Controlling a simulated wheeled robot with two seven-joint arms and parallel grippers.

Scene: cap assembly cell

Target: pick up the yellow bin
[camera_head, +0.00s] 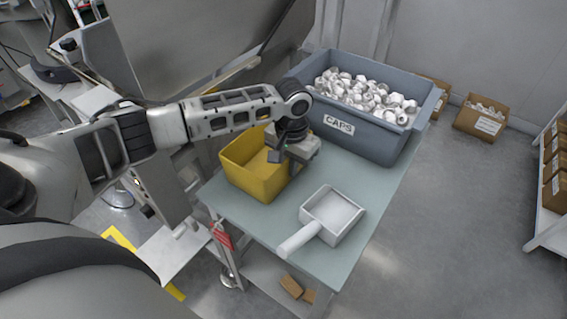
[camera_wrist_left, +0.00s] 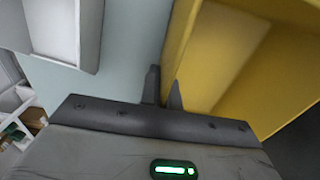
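The yellow bin (camera_head: 250,180) stands upright at the left end of the table, open at the top and seemingly empty. My left gripper (camera_head: 277,156) is at the bin's right-hand wall. In the left wrist view the two fingers (camera_wrist_left: 164,92) are close together, one on each side of the yellow bin's wall (camera_wrist_left: 178,45), so the gripper looks shut on that wall. The fingertips are partly hidden in the head view. The bin appears to rest on the table. My right gripper is in neither view.
The grey-green table (camera_head: 275,225) also holds a white scoop (camera_head: 333,213) in front and a large grey-blue CAPS crate (camera_head: 372,142) full of white caps behind. Cardboard boxes (camera_head: 481,118) stand on the floor at the back right. A slanted grey panel (camera_head: 200,45) rises behind my left arm.

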